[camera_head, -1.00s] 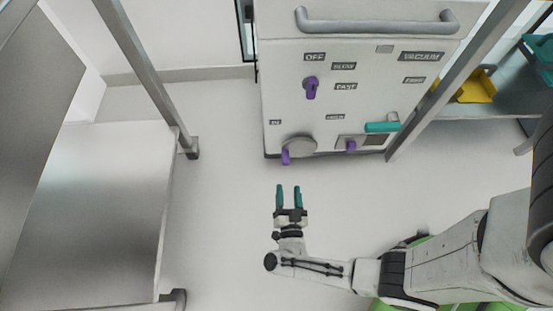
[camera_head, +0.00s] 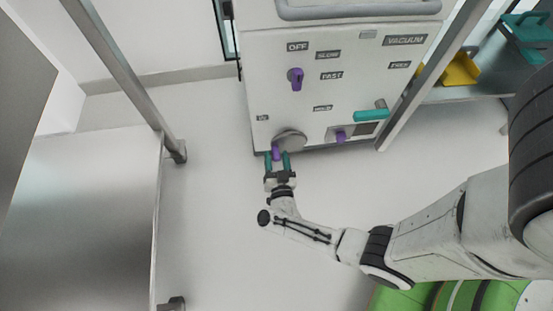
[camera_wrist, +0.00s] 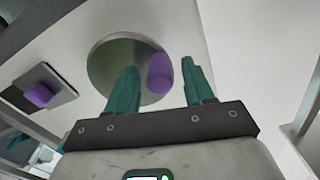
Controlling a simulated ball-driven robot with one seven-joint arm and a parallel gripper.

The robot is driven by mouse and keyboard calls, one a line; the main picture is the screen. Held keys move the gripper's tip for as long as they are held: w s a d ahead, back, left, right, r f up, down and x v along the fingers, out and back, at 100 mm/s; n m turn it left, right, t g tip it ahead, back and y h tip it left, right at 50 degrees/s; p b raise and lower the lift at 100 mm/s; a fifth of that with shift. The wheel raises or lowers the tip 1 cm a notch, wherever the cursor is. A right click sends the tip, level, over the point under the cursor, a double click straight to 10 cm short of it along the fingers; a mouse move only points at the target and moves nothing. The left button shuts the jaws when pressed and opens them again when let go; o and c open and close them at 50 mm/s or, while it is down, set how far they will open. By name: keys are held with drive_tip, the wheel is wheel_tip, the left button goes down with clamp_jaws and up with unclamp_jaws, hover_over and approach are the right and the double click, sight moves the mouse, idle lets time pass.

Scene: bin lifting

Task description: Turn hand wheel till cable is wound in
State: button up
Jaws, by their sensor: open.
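The hand wheel (camera_head: 291,139) is a round grey disc low on the front of the white machine (camera_head: 350,90), with a purple handle (camera_head: 276,151) at its lower left edge. In the wrist view the disc (camera_wrist: 108,68) fills the upper middle and the purple handle (camera_wrist: 160,73) stands out from it. My gripper (camera_head: 277,162) is open, with its teal fingers on either side of the handle. In the wrist view my gripper (camera_wrist: 158,90) shows a gap between each finger and the handle. I cannot make out a cable.
A purple knob (camera_head: 296,78) sits higher on the panel. A smaller purple knob (camera_head: 341,136) and a teal lever (camera_head: 371,115) are to the right of the wheel. Metal posts (camera_head: 120,75) and a steel cabinet (camera_head: 85,220) stand at left.

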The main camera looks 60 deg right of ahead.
clamp_jaws()
idle(0.6)
drive_tip(key=shift+r+m, duration=0.15)
drive_tip(key=shift+m, duration=0.15)
